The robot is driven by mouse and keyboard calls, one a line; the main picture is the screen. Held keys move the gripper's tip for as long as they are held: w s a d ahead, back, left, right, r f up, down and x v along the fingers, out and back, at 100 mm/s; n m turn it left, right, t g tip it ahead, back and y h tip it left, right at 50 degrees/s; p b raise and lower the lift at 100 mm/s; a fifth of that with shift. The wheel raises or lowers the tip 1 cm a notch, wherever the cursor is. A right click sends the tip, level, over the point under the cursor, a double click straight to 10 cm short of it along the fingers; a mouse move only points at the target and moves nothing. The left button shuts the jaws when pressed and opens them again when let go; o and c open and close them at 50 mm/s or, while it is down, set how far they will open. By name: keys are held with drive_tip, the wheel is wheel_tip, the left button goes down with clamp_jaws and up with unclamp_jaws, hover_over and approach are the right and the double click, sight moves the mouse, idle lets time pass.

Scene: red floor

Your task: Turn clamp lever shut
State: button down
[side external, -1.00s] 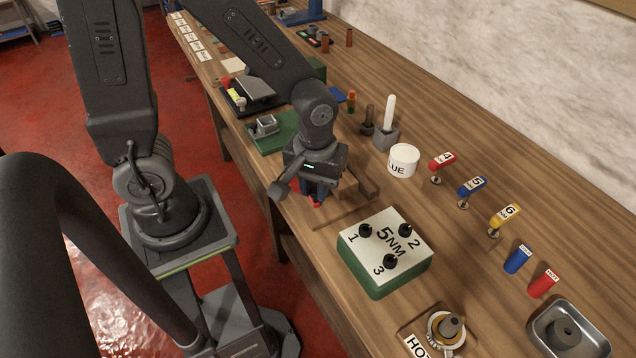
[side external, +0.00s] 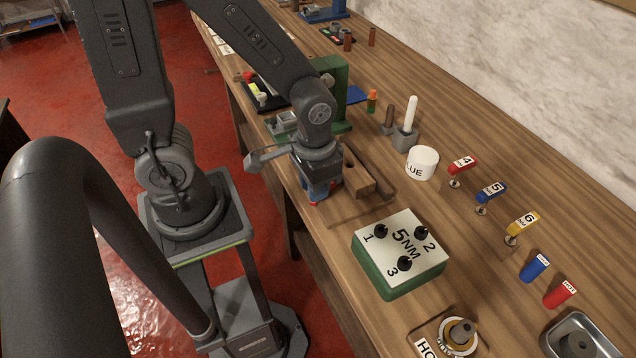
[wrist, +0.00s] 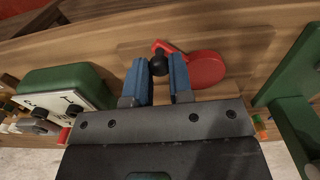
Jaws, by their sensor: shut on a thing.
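My gripper (wrist: 160,82), with blue fingers, is shut on the black ball knob (wrist: 158,65) of the clamp lever in the wrist view. A red lever arm (wrist: 165,46) runs behind the knob toward a round red cam (wrist: 205,68) on the right. In the side view my gripper (side external: 318,192) is low at the bench's front edge, pointing down. Only a bit of red (side external: 314,202) shows under its fingers there. The knob is hidden in that view.
A wooden block (side external: 358,180) is close behind my gripper. A green frame (side external: 338,88) stands farther along the bench. A green box with a white numbered top (side external: 400,282) sits to the right. A white glue tub (side external: 422,163) is behind.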

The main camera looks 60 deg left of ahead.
idle(0.5)
drive_tip(key=c, duration=1)
unclamp_jaws()
wheel_tip(320, 180, up, 14)
drive_tip(key=shift+f, duration=0.1)
drive_tip(key=shift+c, duration=0.3)
